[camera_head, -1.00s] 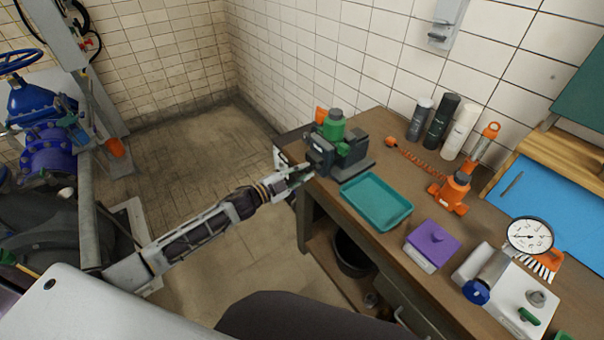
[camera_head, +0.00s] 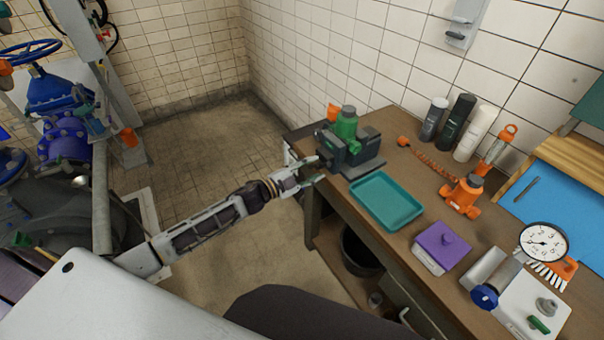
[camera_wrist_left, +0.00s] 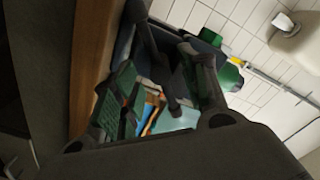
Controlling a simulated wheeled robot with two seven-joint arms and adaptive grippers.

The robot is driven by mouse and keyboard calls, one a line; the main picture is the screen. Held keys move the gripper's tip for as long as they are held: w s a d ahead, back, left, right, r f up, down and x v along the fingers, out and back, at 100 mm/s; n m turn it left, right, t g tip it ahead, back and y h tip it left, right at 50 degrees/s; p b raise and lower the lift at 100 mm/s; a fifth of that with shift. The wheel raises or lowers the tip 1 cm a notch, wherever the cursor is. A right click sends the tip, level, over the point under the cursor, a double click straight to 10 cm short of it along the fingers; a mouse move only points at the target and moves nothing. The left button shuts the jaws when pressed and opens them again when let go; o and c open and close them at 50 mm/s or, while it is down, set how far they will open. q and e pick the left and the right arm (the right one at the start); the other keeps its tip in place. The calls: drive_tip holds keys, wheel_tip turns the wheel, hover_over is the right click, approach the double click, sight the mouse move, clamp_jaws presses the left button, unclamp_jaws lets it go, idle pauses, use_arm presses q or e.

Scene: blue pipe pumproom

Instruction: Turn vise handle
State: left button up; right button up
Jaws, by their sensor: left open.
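The dark grey vise (camera_head: 362,154) stands on the far left corner of the workbench, with a green object (camera_head: 346,124) at its top. My left gripper (camera_head: 319,171) is at the vise's left front side, its two fingers spread apart. I cannot make out the vise handle in the head view, nor whether a finger touches it. In the left wrist view my gripper (camera_wrist_left: 160,92) shows green-padded fingers apart, with dark vise parts close behind and between them. The right gripper is not in view.
A teal tray (camera_head: 387,201) lies just in front of the vise. A purple-topped box (camera_head: 442,246), an orange jack (camera_head: 463,196) and several bottles (camera_head: 455,122) stand further right. The tiled wall is behind the bench. Floor left of the bench is clear.

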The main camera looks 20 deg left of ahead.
use_arm(q)
drive_tip(key=shift+s, duration=0.1)
drive_tip(key=v, duration=1.1)
drive_tip(key=shift+s+a, duration=0.3)
idle(0.5)
idle(0.6)
